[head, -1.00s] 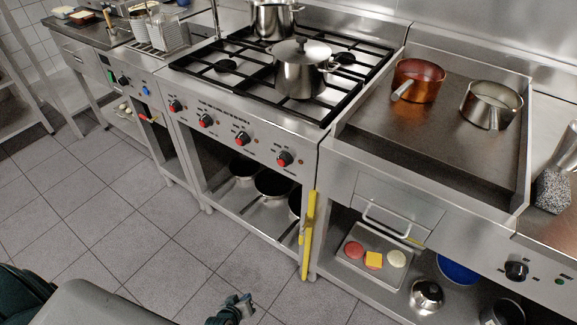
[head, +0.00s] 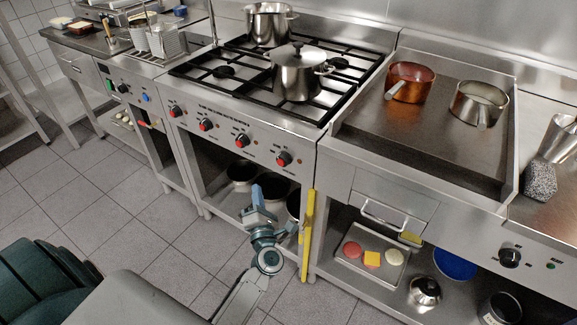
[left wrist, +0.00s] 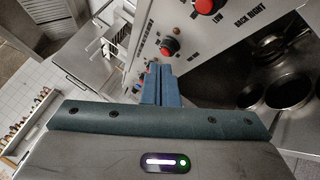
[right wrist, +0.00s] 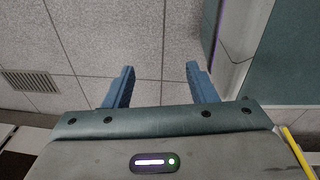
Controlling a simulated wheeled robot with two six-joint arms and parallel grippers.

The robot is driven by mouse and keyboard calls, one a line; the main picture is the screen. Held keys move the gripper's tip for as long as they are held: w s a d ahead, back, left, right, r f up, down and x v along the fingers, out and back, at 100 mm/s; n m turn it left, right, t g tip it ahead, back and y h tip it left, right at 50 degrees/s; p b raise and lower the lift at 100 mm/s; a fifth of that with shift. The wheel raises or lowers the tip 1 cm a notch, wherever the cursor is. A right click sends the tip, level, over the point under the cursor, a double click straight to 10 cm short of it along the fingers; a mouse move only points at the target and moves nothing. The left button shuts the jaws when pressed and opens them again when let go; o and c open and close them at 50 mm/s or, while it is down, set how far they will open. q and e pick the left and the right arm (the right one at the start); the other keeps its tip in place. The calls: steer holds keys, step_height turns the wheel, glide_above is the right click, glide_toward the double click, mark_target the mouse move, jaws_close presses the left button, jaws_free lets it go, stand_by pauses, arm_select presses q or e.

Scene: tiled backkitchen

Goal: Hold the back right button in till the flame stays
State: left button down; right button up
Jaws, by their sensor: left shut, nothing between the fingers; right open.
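The stove's front panel carries a row of red and black knobs, including the rightmost knob (head: 283,158) and its left neighbour (head: 242,140) in the head view. In the left wrist view, the lettering BACK RIGHT stands beside a red knob (left wrist: 205,5) at the top edge. My left gripper (head: 257,190) is shut and empty, in front of the stove and below these two knobs, apart from the panel. Its closed fingers (left wrist: 160,68) also show in the left wrist view. My right gripper (right wrist: 160,72) is open and empty above floor tiles. I see no flame on the burners (head: 224,72).
A lidded pot (head: 297,78) and a tall pot (head: 268,24) stand on the hob. A yellow bar (head: 307,235) stands upright at the stove's right front edge. A griddle (head: 430,125) with two pans is to the right. Tiled floor in front is clear.

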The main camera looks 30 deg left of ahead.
mark_target(280, 163)
arm_select(q)
steer(key=shift+r+n+y, duration=0.25)
steer(key=shift+n+y, duration=0.05)
steer(key=shift+n, duration=0.1)
arm_select(e)
steer(key=shift+w+r, duration=0.1)
steer(key=shift+w, duration=0.2)
arm_select(q)
steer(key=w+b, duration=0.2)
steer(key=w, duration=0.6)
steer(key=shift+w+d, duration=0.3)
steer(key=shift+w, duration=0.1)
arm_select(e)
steer(key=shift+w+a+r, duration=0.15)
steer(key=shift+w+r, duration=0.7)
steer(key=shift+w, duration=0.1)
steer(key=shift+w+a+r, duration=0.1)
steer(key=shift+w+r, duration=0.75)
steer(key=shift+w, duration=0.1)
arm_select(q)
steer(key=shift+w, duration=0.1)
steer(key=shift+w, duration=0.3)
arm_select(e)
steer(key=shift+f, duration=0.1)
arm_select(q)
steer(key=shift+w, duration=0.3)
arm_select(e)
steer(key=shift+f, duration=0.1)
stand_by(3.3)
